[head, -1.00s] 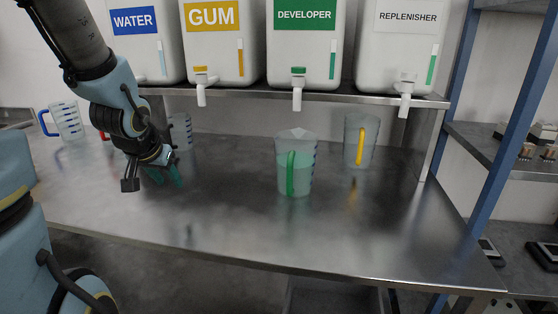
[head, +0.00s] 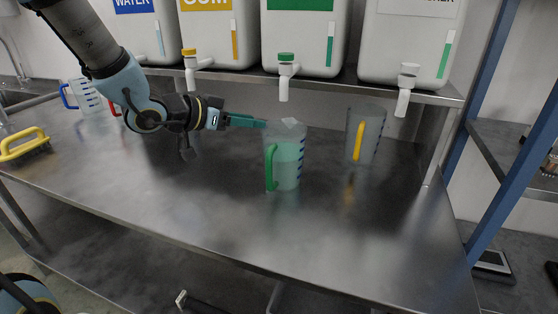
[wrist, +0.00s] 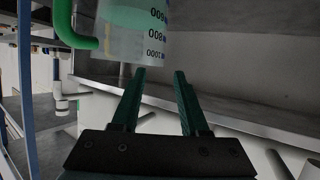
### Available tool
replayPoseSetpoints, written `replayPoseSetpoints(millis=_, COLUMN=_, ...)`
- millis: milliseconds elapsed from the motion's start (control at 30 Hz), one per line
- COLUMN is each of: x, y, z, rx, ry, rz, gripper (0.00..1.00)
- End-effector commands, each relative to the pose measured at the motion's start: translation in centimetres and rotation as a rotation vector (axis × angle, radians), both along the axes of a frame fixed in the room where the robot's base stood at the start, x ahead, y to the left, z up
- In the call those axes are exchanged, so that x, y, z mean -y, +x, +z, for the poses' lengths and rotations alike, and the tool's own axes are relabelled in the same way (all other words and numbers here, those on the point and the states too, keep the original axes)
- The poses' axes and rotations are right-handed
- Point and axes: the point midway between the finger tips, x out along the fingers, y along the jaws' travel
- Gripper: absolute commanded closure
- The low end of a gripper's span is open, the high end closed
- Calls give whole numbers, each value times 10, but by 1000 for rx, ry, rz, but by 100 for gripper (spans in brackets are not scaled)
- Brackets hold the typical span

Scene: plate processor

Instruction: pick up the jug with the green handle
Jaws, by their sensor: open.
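The jug with the green handle (head: 288,165) stands upright on the steel counter, with pale green liquid inside and its handle toward the front left. In the wrist view the jug (wrist: 135,45) shows at the top, turned over by the camera angle, with its green handle at the left. My gripper (head: 262,122) reaches in from the left, its green fingers pointing right at the jug's upper left rim. In the wrist view the two fingers (wrist: 160,75) are apart with nothing between them. Whether a fingertip touches the jug cannot be told.
A yellow-handled jug (head: 365,135) stands behind right. A blue-handled jug (head: 86,97) stands at the far left, with a red handle (head: 115,107) beside it. A yellow-handled brush (head: 25,146) lies left. Tanks with spigots (head: 284,75) overhang the back. The front counter (head: 200,205) is clear.

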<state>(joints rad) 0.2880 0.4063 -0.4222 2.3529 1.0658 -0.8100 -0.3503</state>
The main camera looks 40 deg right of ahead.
Motion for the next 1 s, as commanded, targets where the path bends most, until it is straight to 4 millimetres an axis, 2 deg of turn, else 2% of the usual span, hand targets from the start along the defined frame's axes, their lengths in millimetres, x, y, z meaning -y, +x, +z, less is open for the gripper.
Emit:
replayPoseSetpoints(millis=167, x=12, y=0, z=-5, rx=-1, ry=0, rz=0, gripper=56)
replayPoseSetpoints(millis=400, x=45, y=1, z=-18, rx=-2, ry=2, rz=-2, gripper=56)
replayPoseSetpoints(millis=500, x=53, y=1, z=-22, rx=0, ry=1, rz=0, gripper=56)
replayPoseSetpoints(millis=767, x=56, y=2, z=-24, rx=1, ry=2, rz=2, gripper=56)
replayPoseSetpoints(millis=1000, x=55, y=2, z=-24, rx=1, ry=2, rz=3, gripper=81)
